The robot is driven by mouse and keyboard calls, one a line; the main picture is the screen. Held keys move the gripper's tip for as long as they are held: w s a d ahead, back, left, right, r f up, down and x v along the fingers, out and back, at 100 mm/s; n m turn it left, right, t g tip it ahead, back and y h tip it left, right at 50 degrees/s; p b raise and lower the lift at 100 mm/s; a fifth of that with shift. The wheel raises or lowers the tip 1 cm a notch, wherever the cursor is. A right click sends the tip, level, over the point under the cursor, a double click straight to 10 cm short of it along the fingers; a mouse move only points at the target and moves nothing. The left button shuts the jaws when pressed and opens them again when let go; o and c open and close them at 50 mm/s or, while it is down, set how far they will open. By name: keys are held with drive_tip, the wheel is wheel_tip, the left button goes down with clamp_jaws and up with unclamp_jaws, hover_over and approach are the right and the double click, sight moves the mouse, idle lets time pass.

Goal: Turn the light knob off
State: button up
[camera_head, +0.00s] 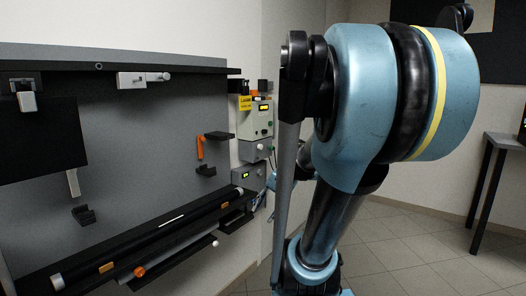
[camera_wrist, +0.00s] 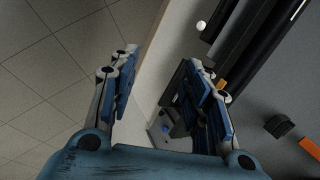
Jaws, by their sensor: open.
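In the head view a beige control box (camera_head: 255,118) with a small lit display and buttons hangs on the wall. I cannot tell which control is the light knob. In the wrist view my gripper (camera_wrist: 162,62) is open, with two blue fingers apart and nothing held between them. A grey box with a small blue round part (camera_wrist: 165,128) shows behind and between the fingers. My arm hides part of the wall in the head view.
A grey panel (camera_head: 150,130) with black rails, brackets and an orange handle (camera_head: 200,148) covers the left wall. A black shelf (camera_head: 237,222) juts out near the boxes. Tiled floor (camera_head: 410,235) is clear, and a dark table (camera_head: 503,142) stands at far right.

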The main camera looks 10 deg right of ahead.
drive_tip(key=w+r+m+t+y, duration=0.25)
drive_tip(key=w+r+m, duration=0.25)
drive_tip(key=w, duration=0.7)
drive_tip(key=m+t+y, duration=0.6)
drive_tip(key=m+t, duration=0.1)
drive_tip(key=m, duration=0.6)
approach(262, 147)
drive_tip(key=x, duration=0.8)
drive_tip(key=shift+w+a, duration=0.1)
drive_tip(key=shift+a, duration=0.35)
clamp_jaws()
